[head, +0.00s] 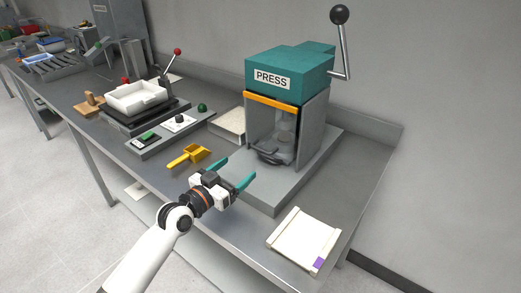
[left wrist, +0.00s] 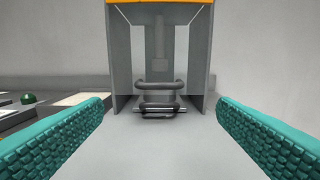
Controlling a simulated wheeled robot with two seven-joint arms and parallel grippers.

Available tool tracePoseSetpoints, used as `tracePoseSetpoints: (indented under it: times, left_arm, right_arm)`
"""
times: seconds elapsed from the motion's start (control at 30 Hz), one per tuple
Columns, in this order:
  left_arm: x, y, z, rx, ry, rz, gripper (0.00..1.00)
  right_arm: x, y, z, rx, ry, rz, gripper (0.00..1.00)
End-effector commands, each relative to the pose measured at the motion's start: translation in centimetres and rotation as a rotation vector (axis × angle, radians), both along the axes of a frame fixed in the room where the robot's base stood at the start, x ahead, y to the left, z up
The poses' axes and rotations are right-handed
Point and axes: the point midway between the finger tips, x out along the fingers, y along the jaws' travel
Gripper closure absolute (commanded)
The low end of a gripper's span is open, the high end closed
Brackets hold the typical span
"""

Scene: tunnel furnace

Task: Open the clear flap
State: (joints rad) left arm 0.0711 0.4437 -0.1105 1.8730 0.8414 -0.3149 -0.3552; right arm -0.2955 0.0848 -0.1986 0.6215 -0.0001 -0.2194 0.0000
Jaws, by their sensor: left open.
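The press (head: 289,78) has a teal top, a yellow-orange bar and grey side walls. The clear flap (head: 270,132) seems to cover its front below the bar; it is see-through and its edges are hard to make out. A dark handle (head: 271,156) sits low at the front, and in the left wrist view a handle (left wrist: 158,109) shows straight ahead, centred between the fingers. My left gripper (head: 233,172) is open and empty, in front of the press and apart from the handle. Its teal fingers (left wrist: 160,125) frame the press opening. My right gripper is not in view.
A yellow scoop (head: 187,157) lies left of my gripper. A white board (head: 304,240) with a purple patch lies at the front right. A white tray (head: 137,97) and a control panel (head: 178,123) stand to the left. The press's lever (head: 344,45) rises at its right.

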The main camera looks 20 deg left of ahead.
Motion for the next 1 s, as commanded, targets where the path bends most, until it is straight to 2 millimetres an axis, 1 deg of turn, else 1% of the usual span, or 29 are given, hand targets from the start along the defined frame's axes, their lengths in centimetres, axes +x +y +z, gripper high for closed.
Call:
tracePoseSetpoints:
  times: [0.07,0.2,0.4,0.5,0.7,0.93,0.97,1.0]
  left_arm:
    - [1.5,-0.6,0.3,-0.004,-0.003,-0.001,0.19]
    - [4.3,-1.6,0.3,-0.003,-0.002,-0.001,0.19]
    - [7.6,-2.8,0.1,-0.002,-0.002,0.000,0.19]
    - [8.7,-3.2,0.1,-0.003,0.000,-0.001,0.19]
    - [9.6,-3.5,0.0,0.000,0.001,-0.001,0.19]
    - [9.7,-3.6,0.0,0.000,0.000,-0.001,0.19]
    - [9.7,-3.6,0.0,0.000,0.000,-0.001,0.22]
    - [9.7,-3.6,0.0,0.000,0.000,-0.001,0.28]
  right_arm:
    - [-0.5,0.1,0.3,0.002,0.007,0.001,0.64]
    - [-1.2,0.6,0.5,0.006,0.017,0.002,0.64]
    - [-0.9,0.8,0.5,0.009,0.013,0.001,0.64]
    - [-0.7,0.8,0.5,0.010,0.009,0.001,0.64]
    - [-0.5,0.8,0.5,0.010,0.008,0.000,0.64]
    - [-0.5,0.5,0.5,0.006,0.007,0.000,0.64]
    - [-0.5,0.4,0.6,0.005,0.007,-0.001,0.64]
    - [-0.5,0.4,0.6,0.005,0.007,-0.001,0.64]
